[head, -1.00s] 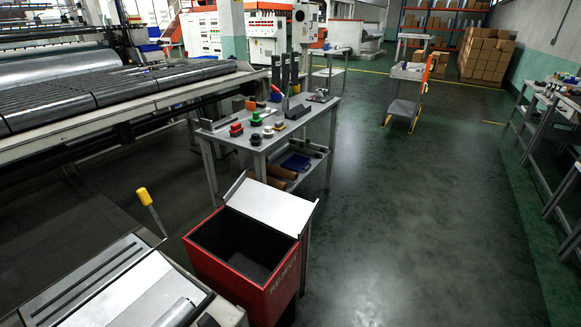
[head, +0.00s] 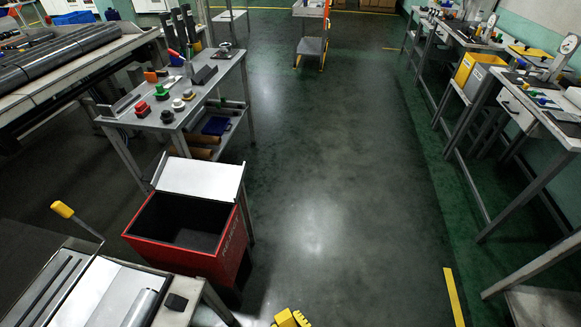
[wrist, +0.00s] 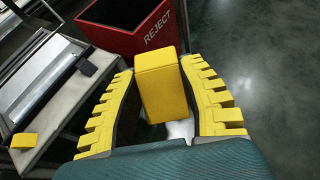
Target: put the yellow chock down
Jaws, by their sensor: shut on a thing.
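The yellow chock (wrist: 160,85) is a plain block in the middle of the wrist view. My gripper (wrist: 160,66) is shut on it, with a yellow toothed finger on each side. The chock is held in the air, with floor and the red bin beyond it. In the head view my gripper (head: 290,319) only just shows at the bottom edge. There I cannot tell the chock from the yellow fingers.
The open red REJECT bin (head: 180,255) also shows in the wrist view (wrist: 150,35). A bench with a black block (head: 177,302) stands left of it. A cluttered work table (head: 165,120) is behind. Floor on the right is clear; more tables (head: 520,115) line the right wall.

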